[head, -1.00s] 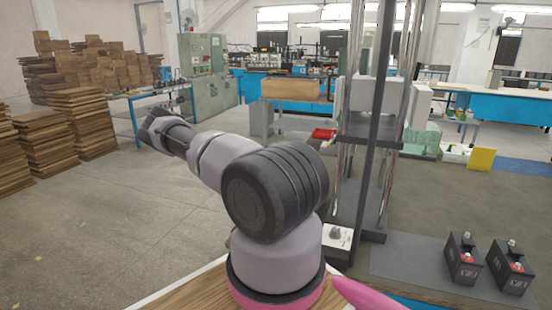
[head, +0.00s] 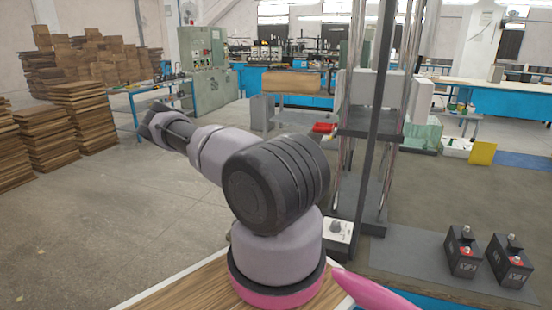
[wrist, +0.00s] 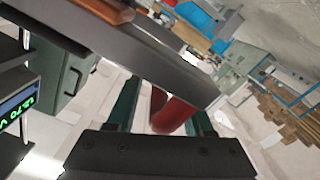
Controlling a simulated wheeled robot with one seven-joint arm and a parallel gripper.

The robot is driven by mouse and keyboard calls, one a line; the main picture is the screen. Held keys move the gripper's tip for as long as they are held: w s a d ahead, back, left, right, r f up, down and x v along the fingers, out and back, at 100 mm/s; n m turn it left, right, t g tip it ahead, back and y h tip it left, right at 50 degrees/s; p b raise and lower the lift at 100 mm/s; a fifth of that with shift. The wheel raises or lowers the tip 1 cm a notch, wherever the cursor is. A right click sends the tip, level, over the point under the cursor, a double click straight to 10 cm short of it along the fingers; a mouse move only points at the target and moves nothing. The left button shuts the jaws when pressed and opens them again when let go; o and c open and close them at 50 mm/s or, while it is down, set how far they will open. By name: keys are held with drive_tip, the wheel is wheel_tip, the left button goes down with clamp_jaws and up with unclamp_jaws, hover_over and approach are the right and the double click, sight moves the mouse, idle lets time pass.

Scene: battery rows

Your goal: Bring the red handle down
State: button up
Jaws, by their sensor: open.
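The red handle (wrist: 176,113) shows in the wrist view as a red rounded piece between the two dark green fingers of my gripper (wrist: 163,100). The fingers stand apart and the gripper is open. I cannot tell whether either finger touches the handle. A thick dark grey bar (wrist: 150,55) crosses above it and hides part of the right finger. In the head view a small red piece (head: 324,128) shows at the left of the tall press's dark shelf (head: 368,127); it looks like the handle. My gripper is not seen in the head view, where my arm fills the middle.
Two black batteries (head: 462,252) stand on a grey mat at the right. A white box with a knob (head: 338,230) sits at the press's foot. In the wrist view a green lit display (wrist: 17,109) and a green-grey box (wrist: 68,82) are at the left. Open floor lies at the left.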

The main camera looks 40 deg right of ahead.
drive_tip(key=v, duration=1)
drive_tip(key=shift+s+a, duration=0.15)
drive_tip(key=shift+a, duration=0.15)
